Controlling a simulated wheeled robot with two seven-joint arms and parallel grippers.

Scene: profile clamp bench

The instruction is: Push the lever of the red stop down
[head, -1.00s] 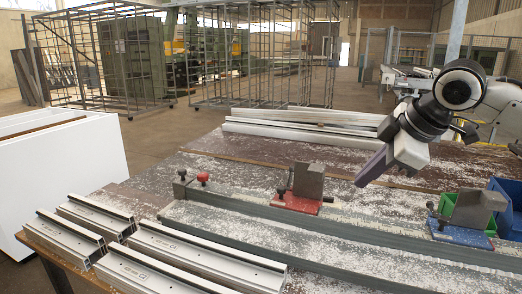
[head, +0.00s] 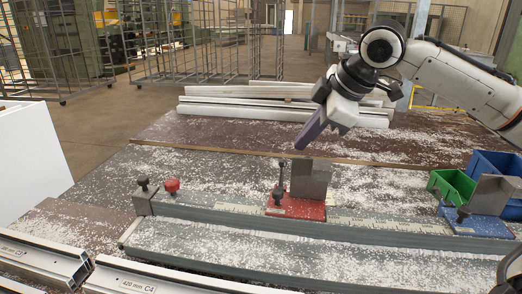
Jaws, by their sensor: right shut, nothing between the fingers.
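The red stop (head: 300,209) sits on the long grey rail, a red base plate with a grey block (head: 311,178) on it. Its dark lever (head: 282,174) stands upright at the left of the block, with a black knob low at its foot. My right gripper (head: 302,146) reaches in from the upper right, pointing down and left. Its purple-grey fingers are shut and empty, above and slightly right of the lever's top in the picture, apparently apart from it. My left gripper is not in view.
A blue stop (head: 480,224) with a grey block sits further right on the rail. Green (head: 452,186) and blue (head: 497,165) bins stand behind it. A red knob (head: 171,186) is near the rail's left end. White profiles (head: 270,102) lie at the back; aluminium profiles (head: 150,280) lie front left.

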